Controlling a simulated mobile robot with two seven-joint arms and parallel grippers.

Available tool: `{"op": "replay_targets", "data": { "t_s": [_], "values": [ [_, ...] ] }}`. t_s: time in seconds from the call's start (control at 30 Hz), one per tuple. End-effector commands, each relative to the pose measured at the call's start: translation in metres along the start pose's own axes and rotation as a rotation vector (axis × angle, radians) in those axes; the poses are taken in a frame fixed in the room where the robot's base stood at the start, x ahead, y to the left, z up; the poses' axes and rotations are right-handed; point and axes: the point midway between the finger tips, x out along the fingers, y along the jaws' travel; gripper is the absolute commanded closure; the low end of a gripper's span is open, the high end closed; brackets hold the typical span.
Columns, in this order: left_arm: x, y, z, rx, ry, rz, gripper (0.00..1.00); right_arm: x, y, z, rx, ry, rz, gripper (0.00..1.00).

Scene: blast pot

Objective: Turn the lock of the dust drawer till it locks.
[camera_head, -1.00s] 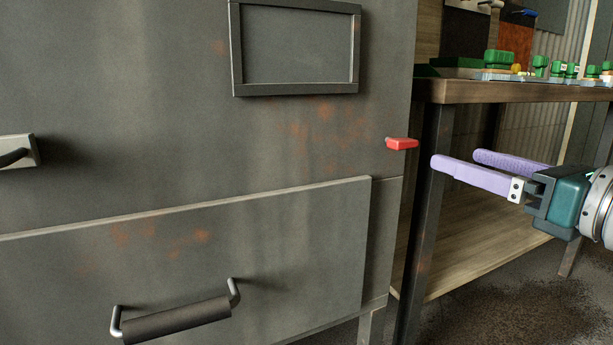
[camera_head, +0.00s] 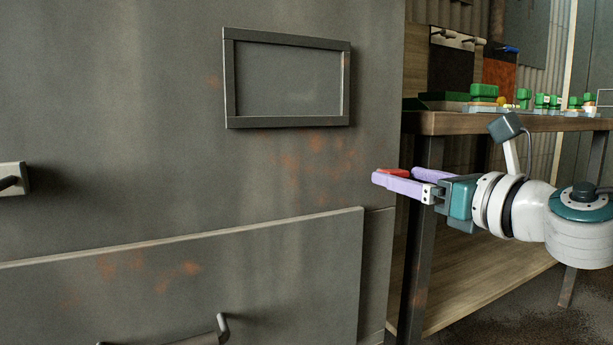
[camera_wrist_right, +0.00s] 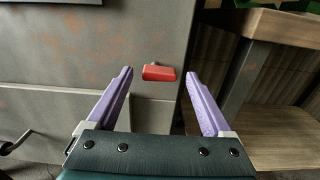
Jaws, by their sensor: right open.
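The dust drawer (camera_head: 240,275) is the grey front panel low on the cabinet, closed as far as I can see. Its lock is a small red handle (camera_head: 394,172) near the cabinet's right edge, above the drawer's top right corner. In the right wrist view the red lock handle (camera_wrist_right: 159,73) lies horizontal, just beyond and between the fingertips. My right gripper (camera_head: 394,180) is open, its lilac fingers pointing left at the cabinet, partly hiding the lock. In the wrist view the open fingers (camera_wrist_right: 160,80) stand apart on either side. Contact with the lock cannot be told. My left gripper is not in view.
A workbench (camera_head: 440,123) with green-topped items stands right of the cabinet, close behind my right arm. A framed panel (camera_head: 287,78) is on the cabinet front. A drawer handle (camera_head: 222,330) juts out low, and another handle (camera_head: 14,180) at the left edge.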

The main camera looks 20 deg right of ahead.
Motion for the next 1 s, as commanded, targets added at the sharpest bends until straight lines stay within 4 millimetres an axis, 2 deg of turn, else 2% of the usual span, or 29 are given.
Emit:
{"op": "replay_targets", "data": {
  "t_s": [0.37,1.0],
  "values": [
    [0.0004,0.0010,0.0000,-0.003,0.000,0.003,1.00,0.0046,0.0004,-0.0001,0.001,0.001,0.001,0.15],
    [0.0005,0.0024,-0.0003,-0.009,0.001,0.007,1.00,0.0043,0.0003,-0.0001,0.000,0.000,0.000,0.86]
  ]
}}
